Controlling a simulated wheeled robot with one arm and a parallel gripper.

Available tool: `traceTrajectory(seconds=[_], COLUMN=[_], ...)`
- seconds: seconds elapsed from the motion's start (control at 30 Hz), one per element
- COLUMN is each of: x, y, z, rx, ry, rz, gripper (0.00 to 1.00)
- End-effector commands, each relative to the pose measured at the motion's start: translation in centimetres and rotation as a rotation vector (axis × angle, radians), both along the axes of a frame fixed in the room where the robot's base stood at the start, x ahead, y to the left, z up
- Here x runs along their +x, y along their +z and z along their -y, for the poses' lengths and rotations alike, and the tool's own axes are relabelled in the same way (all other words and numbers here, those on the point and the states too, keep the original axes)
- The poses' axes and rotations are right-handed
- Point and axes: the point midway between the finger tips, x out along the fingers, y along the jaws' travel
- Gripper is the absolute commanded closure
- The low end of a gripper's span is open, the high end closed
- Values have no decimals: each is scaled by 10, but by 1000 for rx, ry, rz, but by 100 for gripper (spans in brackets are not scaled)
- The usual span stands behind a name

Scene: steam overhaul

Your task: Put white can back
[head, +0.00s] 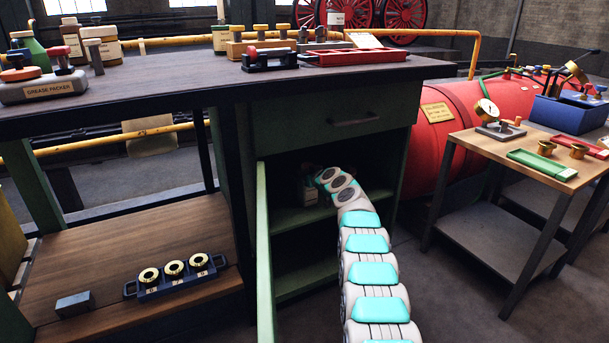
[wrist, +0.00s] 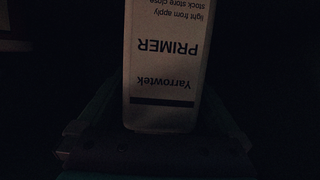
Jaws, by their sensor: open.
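A white can (wrist: 165,70) labelled "Yarrowtek PRIMER" fills the middle of the wrist view, its lettering upside down in the picture. My gripper (wrist: 157,125) is open, with its dim teal fingers on both sides of the can's near end. I cannot tell whether they touch it. In the head view my arm reaches through the open front of the green cabinet (head: 333,117), and my gripper is hard to make out in the shadow there. A dim pale shape (head: 308,191) shows beside my arm's end on the cabinet's upper shelf.
The cabinet door (head: 264,260) stands open to the left of my arm. A closed drawer (head: 340,121) and the bench top (head: 190,75) lie above the opening. A side table (head: 545,147) with gauge and brass parts stands at right.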

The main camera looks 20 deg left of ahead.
Motion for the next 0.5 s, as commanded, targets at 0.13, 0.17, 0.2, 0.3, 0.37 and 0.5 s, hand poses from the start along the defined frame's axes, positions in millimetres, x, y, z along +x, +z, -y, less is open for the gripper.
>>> traceTrajectory(seconds=[0.13,0.17,0.2,0.3,0.37,0.5], x=[0,-1,-3,-5,-8,-17], y=[5,3,4,7,8,10], z=[0,0,1,6,9,18], rx=[1,0,-1,-2,-4,1], ry=[0,0,0,-1,-1,0], rz=[-1,0,1,6,6,0], gripper=[0,0,0,0,0,0])
